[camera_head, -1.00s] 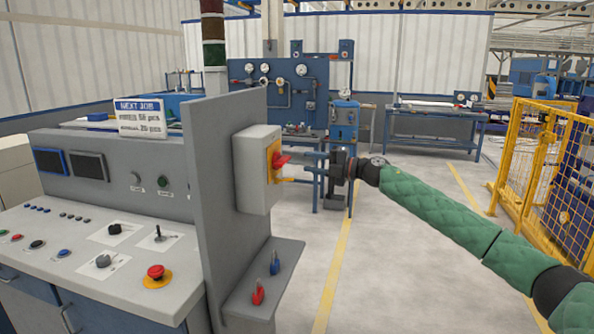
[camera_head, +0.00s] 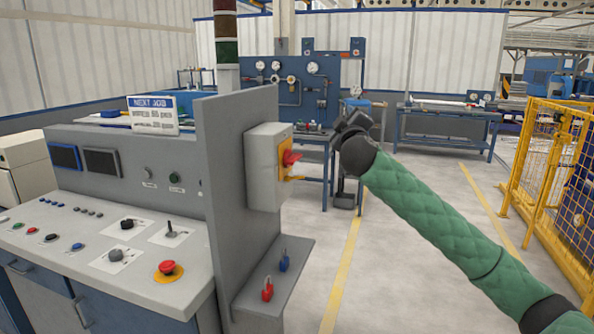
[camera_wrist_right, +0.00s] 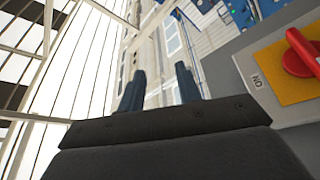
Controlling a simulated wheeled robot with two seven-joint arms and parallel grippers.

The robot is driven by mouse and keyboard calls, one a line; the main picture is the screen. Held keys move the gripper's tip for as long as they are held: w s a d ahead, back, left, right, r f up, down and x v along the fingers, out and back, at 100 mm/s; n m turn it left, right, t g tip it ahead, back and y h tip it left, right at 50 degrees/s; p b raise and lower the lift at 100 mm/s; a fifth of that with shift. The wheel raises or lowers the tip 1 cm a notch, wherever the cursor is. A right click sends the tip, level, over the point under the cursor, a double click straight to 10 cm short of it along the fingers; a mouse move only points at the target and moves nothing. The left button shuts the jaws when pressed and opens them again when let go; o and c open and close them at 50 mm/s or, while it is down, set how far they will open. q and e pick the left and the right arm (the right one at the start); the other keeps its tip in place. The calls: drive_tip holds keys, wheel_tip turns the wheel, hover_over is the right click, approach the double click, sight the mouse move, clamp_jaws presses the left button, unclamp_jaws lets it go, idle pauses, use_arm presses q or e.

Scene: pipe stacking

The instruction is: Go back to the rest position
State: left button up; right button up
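My right gripper (camera_head: 353,122) is to the right of the grey switch box (camera_head: 264,190) and apart from it. In the head view its fingers are hard to make out. In the right wrist view its two blue fingers (camera_wrist_right: 160,87) stand apart with nothing between them. The red rotary switch handle (camera_head: 290,159) on its yellow plate also shows at the right edge of the right wrist view (camera_wrist_right: 305,50), beside an "ON" label. My left gripper is in neither view.
A control desk (camera_head: 110,262) stands at the left. A shelf (camera_head: 262,282) below the switch box holds a red padlock (camera_head: 267,291) and a blue padlock (camera_head: 284,263). A yellow mesh fence (camera_head: 560,180) stands at the right. The floor between is clear.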

drive_tip(key=s+d+f+m+g, duration=0.1)
drive_tip(key=s+f+m+g, duration=0.3)
drive_tip(key=s+f, duration=1.3)
drive_tip(key=s+f+m+g+y, duration=0.15)
drive_tip(key=s+f+g, duration=0.45)
drive_tip(key=s+f, duration=1.05)
drive_tip(key=s+d+f+m+g, duration=0.1)
drive_tip(key=s+f+m+g, duration=0.3)
drive_tip(key=s+f, duration=1.35)
drive_tip(key=s+f+g, duration=0.2)
drive_tip(key=s+f, duration=0.3)
drive_tip(key=f, duration=0.2)
drive_tip(key=s+a+f+g, duration=0.1)
drive_tip(key=s+f+g, duration=0.1)
drive_tip(key=s+f, duration=0.3)
wheel_tip(320, 180, down, 3)
drive_tip(key=shift+s+a+f+g, duration=0.1)
drive_tip(key=shift+s+a+g, duration=0.1)
drive_tip(key=shift+g, duration=0.1)
drive_tip(key=shift+n, duration=0.25)
